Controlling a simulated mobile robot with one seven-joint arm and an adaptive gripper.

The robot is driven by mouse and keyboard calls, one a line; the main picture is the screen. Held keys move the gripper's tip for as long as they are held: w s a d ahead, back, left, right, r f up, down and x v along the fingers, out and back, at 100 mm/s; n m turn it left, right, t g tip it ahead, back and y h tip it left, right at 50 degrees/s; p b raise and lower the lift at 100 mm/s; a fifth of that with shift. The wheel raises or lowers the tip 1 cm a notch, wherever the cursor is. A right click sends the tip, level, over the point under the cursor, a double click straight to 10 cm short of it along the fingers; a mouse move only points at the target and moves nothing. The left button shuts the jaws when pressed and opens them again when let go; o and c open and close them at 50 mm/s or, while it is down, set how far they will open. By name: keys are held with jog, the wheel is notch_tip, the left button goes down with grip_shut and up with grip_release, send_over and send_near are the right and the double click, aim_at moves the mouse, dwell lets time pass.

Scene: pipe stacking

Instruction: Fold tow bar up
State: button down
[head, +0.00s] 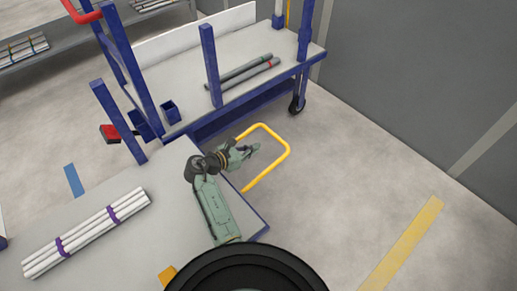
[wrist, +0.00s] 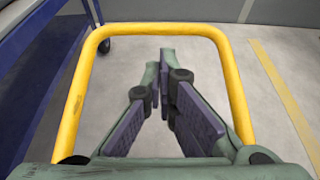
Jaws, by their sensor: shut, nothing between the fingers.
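My gripper (head: 256,148) is shut and empty. In the wrist view my gripper (wrist: 160,65) points through the loop's opening, and no finger visibly touches the bar. I cannot tell the height of the fingers relative to the bar.
The blue cart (head: 235,97) with upright posts carries two dark pipes (head: 245,72). A grey surface at the lower left holds a bundle of white pipes (head: 86,233). A grey wall (head: 430,70) stands at the right. The floor right of the tow bar is clear.

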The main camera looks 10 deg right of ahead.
jog(key=shift+a+f+b, duration=0.3)
jog(key=shift+a+f, duration=0.1)
jog(key=shift+f, duration=0.3)
jog(key=x, duration=1)
